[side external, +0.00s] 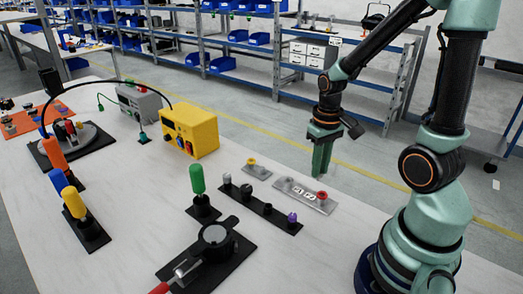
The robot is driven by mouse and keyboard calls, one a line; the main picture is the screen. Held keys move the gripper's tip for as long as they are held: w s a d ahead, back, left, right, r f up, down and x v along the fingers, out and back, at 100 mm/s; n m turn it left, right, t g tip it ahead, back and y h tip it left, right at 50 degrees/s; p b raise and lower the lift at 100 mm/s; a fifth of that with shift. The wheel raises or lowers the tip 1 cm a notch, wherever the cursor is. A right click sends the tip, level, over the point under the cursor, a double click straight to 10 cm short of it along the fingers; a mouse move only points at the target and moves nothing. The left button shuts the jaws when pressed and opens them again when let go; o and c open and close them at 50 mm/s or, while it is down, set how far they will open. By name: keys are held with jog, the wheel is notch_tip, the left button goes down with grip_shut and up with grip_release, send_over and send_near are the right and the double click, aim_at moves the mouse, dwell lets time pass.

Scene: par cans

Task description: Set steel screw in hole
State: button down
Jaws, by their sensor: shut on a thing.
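My gripper (321,172) points straight down, its green fingers shut, just above and behind a pale metal plate (318,205). What it grips is mostly hidden between the fingers; I take it to be the steel screw. The plate has several marked spots along its top, and a red-topped piece (322,196) stands at its right end. A small grey plate (259,172) with a yellow-topped piece stands to the left. A dark rack (257,207) holds dark grey posts and a purple-topped piece (292,217) at its right end. Which hole lies under the fingers cannot be told.
A green-handled tool (197,179) stands upright left of the dark rack. A black round fixture (216,238) with a red-handled tool lies in front. A yellow box (190,131) sits at the back edge. White table (140,235) is clear at the front left.

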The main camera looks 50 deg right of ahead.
jog(key=shift+m, duration=0.3)
jog(key=shift+s+d+f, duration=0.15)
jog(key=shift+s+f, duration=0.05)
jog(key=shift+f, duration=0.75)
jog(key=shift+s+d+f, duration=0.2)
jog(key=shift+s+f, duration=0.05)
jog(key=shift+f, duration=0.7)
jog(key=shift+s+d+f, duration=0.15)
jog(key=shift+s+f, duration=0.05)
jog(key=shift+f, duration=0.75)
jog(key=shift+f, duration=0.1)
jog(key=c, duration=1.1)
grip_release()
jog(key=o, duration=0.6)
jog(key=shift+c, duration=0.2)
